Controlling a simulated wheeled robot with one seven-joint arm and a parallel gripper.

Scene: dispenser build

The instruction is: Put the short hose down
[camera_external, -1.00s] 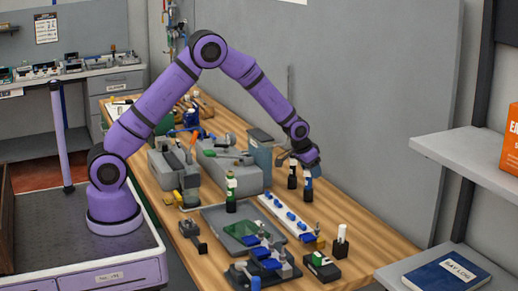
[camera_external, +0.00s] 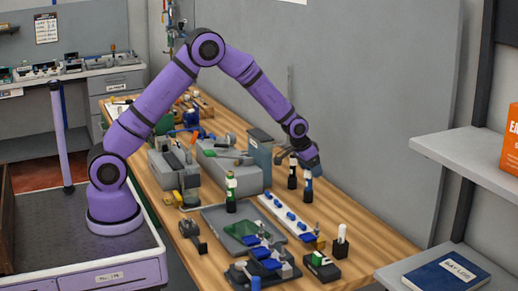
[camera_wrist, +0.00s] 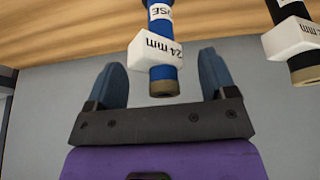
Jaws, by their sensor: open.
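A short blue hose (camera_wrist: 163,55) with a white tag reading 24 mm stands between my gripper's fingers (camera_wrist: 164,82) in the wrist view. The two dark blue fingers are spread, with a gap on each side of the hose. In the external view, my gripper (camera_external: 301,160) is above the bench, around the top of the blue hose (camera_external: 308,186). The hose appears upright on the bench. A black hose (camera_wrist: 302,65) with a similar white tag stands beside it, and also shows in the external view (camera_external: 292,174).
A white strip with blue parts (camera_external: 290,217) lies in front of the hoses. A grey panel (camera_external: 390,100) rises behind the bench.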

